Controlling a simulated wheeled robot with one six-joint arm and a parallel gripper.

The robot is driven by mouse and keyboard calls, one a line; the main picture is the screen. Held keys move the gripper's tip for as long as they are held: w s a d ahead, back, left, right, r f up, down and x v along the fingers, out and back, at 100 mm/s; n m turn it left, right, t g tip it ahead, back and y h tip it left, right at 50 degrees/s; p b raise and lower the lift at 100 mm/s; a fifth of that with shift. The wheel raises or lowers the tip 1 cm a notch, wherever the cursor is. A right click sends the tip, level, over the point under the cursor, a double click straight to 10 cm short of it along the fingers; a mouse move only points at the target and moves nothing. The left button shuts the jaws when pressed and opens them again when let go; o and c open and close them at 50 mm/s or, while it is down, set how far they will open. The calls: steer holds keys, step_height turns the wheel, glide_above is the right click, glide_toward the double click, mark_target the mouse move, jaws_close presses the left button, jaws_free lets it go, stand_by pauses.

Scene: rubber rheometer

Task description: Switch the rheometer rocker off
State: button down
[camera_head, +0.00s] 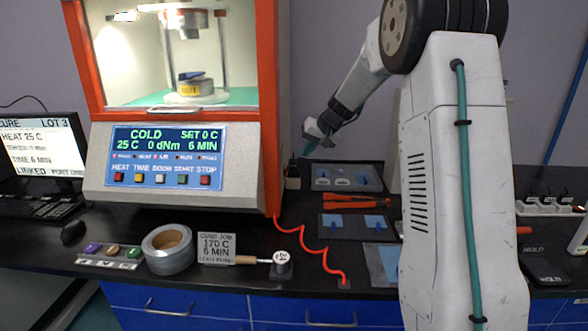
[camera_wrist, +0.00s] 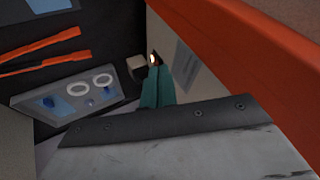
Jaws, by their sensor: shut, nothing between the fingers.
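The rheometer (camera_head: 180,185) stands at the left in the head view, an orange-framed machine with a grey front. Its display is lit and reads COLD, 25 C. In the wrist view its orange frame (camera_wrist: 255,50) and pale side panel (camera_wrist: 195,58) fill the right. A small dark part with a bright orange-white glow (camera_wrist: 154,58), possibly the rocker, shows just past my fingertips; its position cannot be read. My gripper (camera_head: 307,149) is beside the rheometer's right side, above the bench. Its teal fingers (camera_wrist: 156,76) are shut and empty, close to the glowing part; contact cannot be told.
A small pale block (camera_wrist: 137,67) is left of my fingertips. A grey tray (camera_head: 343,178) with white rings and orange tongs (camera_head: 355,201) lie on the bench right of the rheometer.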

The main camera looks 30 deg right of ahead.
steer(key=w+d+f+m, duration=0.1)
steer(key=w+d+f, duration=0.2)
steer(key=d, duration=0.4)
steer(key=shift+w+d+f+t+h, duration=0.2)
steer(key=shift+w+f+t+h, duration=0.15)
steer(key=shift+f, duration=0.55)
steer(key=shift+w, duration=0.1)
steer(key=w+a+f, duration=0.5)
steer(key=w+f, duration=0.2)
steer(key=w, duration=0.1)
steer(key=shift+w+a, duration=0.15)
steer(key=shift+a, duration=0.05)
